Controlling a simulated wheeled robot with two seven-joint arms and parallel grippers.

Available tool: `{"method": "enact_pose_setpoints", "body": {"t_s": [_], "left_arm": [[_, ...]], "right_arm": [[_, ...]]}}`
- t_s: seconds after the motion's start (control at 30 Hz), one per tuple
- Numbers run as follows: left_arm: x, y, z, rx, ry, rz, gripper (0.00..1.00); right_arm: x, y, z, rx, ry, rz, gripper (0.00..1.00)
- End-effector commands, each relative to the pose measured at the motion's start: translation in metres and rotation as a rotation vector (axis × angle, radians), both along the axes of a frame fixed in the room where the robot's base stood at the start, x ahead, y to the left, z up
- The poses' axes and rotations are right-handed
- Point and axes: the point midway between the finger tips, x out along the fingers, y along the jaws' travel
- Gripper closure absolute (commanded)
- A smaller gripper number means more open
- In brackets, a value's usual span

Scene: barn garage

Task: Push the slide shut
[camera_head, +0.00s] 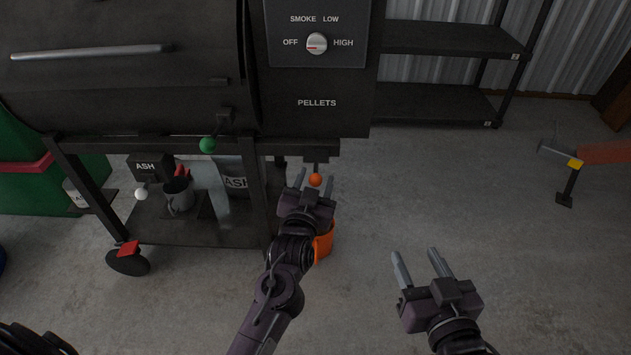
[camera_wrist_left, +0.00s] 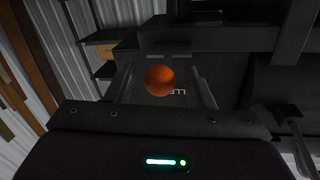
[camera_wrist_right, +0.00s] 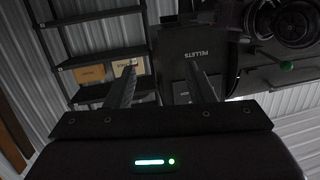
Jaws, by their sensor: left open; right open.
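The slide shows as an orange ball knob (camera_head: 315,180) on a short dark bar under the pellet hopper (camera_head: 317,105) of the black grill. My left gripper (camera_head: 314,175) is open at the knob, its two fingers on either side of it. In the left wrist view the knob (camera_wrist_left: 160,80) sits between the fingers (camera_wrist_left: 165,82); I cannot tell whether they touch it. How far the slide sticks out is hard to tell. My right gripper (camera_head: 414,253) is open and empty over bare floor, in front and to the right of the grill.
An orange bucket (camera_head: 324,242) stands below the hopper, partly behind my left arm. A green knob (camera_head: 208,145) sticks out from the grill. A black shelf rack (camera_head: 450,40) stands behind.

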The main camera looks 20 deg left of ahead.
Motion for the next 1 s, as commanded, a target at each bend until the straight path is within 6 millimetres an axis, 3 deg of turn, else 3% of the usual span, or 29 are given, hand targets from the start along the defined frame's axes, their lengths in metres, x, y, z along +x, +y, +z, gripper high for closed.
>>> {"method": "enact_pose_setpoints", "body": {"t_s": [0.4,0.77,1.0], "left_arm": [[0.0049,0.0005,0.0001,0.0,0.0,0.0,0.52],[0.0047,0.0006,0.0001,0.0,0.0,0.0,0.99],[0.0083,0.0015,0.0011,0.001,-0.001,0.0,1.0]], "right_arm": [[0.0024,0.0001,0.0095,0.017,-0.041,-0.002,0.51],[0.0023,0.0003,0.0095,0.016,-0.04,-0.001,0.51],[0.0021,0.0003,0.0088,0.012,-0.03,-0.001,0.51]]}}
